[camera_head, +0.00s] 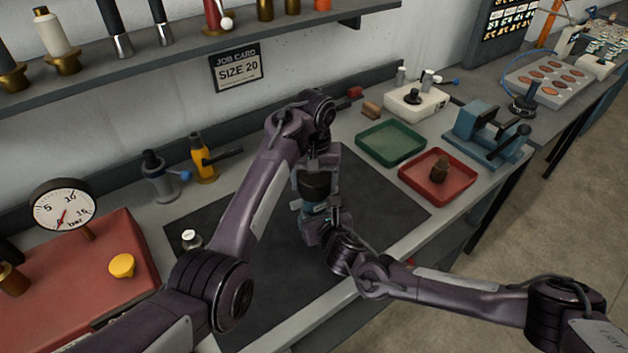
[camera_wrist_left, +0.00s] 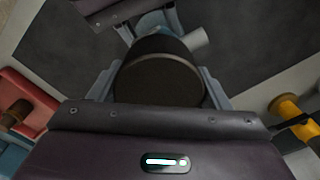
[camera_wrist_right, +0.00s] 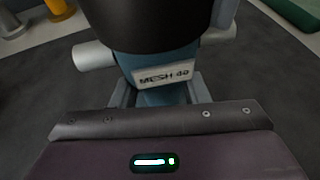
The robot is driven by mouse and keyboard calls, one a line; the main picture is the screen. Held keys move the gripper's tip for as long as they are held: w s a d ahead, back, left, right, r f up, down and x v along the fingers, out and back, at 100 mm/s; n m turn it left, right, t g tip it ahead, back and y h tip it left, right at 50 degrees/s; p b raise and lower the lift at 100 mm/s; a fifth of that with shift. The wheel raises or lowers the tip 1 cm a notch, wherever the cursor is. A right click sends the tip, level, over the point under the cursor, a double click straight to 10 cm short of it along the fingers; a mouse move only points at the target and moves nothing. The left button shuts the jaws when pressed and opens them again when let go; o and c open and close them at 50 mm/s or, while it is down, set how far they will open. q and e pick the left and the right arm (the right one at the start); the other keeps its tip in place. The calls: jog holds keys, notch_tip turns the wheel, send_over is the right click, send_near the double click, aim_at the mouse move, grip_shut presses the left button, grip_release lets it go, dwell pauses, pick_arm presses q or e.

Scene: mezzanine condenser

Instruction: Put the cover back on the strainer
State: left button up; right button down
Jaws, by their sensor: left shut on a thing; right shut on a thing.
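The strainer is a blue-grey body (camera_wrist_right: 152,70) with a side pipe stub and a label reading "MESH 40" in the right wrist view. My right gripper (camera_head: 322,222) is shut on its lower part, above the dark mat. The cover is a dark round cap (camera_head: 314,184); its flat top fills the middle of the left wrist view (camera_wrist_left: 160,80). My left gripper (camera_head: 318,165) is shut on the cover from above. The cover sits directly over the strainer body, in line with it. Whether its thread is engaged cannot be told.
A dark mat (camera_head: 215,270) lies under both grippers. A green tray (camera_head: 391,142) is empty; a red tray (camera_head: 437,177) holds a brown fitting (camera_head: 439,170). A small white-topped jar (camera_head: 191,239) stands on the mat's left. A job card (camera_head: 239,69) reads "SIZE 20".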

pick_arm(q)
jog(key=shift+d+r, duration=0.1)
jog(key=o, duration=1.1)
jog(key=shift+r, duration=2.25)
jog(key=shift+c, duration=0.3)
jog(key=n, duration=0.1)
jog(key=r+n, duration=0.1)
jog(key=n, duration=0.1)
jog(key=r+n, duration=0.1)
jog(key=shift+a, duration=0.25)
jog(key=n, duration=0.1)
jog(key=r+n, duration=0.1)
jog(key=n, duration=0.2)
jog(key=shift+r, duration=0.25)
